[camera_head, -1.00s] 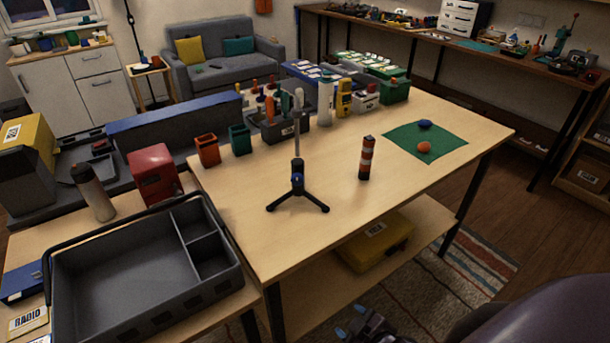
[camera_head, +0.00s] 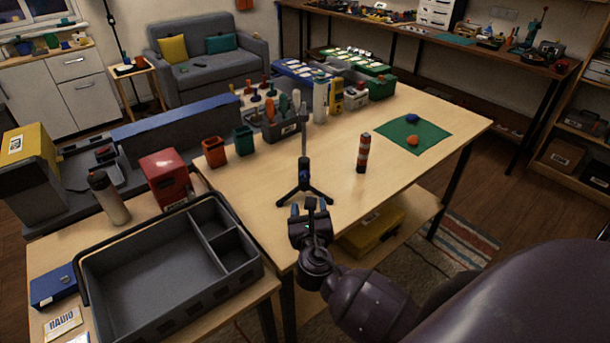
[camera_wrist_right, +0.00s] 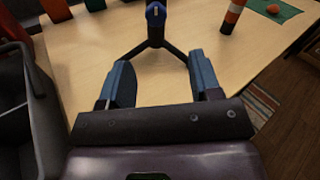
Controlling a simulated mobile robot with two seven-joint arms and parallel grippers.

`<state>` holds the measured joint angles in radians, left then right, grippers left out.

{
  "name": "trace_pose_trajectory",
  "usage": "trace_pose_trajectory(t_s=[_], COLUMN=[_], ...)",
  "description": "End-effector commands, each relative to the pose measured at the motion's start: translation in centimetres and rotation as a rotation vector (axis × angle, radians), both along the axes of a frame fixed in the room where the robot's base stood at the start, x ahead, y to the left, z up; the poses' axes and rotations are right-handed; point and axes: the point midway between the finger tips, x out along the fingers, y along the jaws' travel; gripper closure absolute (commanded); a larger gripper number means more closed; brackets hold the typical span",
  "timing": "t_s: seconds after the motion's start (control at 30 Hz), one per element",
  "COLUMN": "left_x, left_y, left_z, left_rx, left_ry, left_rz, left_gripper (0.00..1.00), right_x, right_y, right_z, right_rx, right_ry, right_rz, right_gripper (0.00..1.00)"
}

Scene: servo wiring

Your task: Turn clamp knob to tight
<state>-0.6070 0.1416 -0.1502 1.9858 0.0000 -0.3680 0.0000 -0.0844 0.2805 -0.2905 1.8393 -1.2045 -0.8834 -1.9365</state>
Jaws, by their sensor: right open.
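A black tripod stand (camera_head: 304,191) with a grey upright rod (camera_head: 304,130) stands on the wooden table near its front edge. A clamp with a blue knob (camera_head: 304,164) sits low on the rod, above the spread legs. The knob also shows at the top of the right wrist view (camera_wrist_right: 155,12), with a light mark on its face. My right gripper (camera_head: 309,207) is in front of the stand at the table's front edge. In the right wrist view its two blue fingers (camera_wrist_right: 160,68) are apart and empty, short of the knob. My left gripper is out of view.
A red-and-white striped cylinder (camera_head: 363,153) stands right of the stand. A green mat (camera_head: 433,133) holds an orange and a blue lump. A grey divided tray (camera_head: 150,265) is at the front left. Cups and a tool box (camera_head: 283,127) stand behind.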

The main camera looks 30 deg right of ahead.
Motion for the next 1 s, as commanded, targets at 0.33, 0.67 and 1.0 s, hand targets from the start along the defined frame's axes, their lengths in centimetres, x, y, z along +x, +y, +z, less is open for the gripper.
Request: trace_pose_trajectory(t_s=[0.33, 0.67, 1.0], left_x=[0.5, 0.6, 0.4], left_y=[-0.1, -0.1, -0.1], left_z=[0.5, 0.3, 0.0], left_rx=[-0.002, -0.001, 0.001], left_ry=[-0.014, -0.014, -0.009], left_rz=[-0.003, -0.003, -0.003], left_gripper=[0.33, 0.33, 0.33], right_x=[2.5, 7.3, 9.8], right_y=[-0.8, -3.7, -5.3], right_z=[0.6, 0.6, 0.5], right_rx=[-0.105, -0.101, -0.100], right_ry=[0.021, 0.020, 0.022], right_rz=[0.014, 0.014, 0.014], right_gripper=[0.42, 0.42, 0.42])
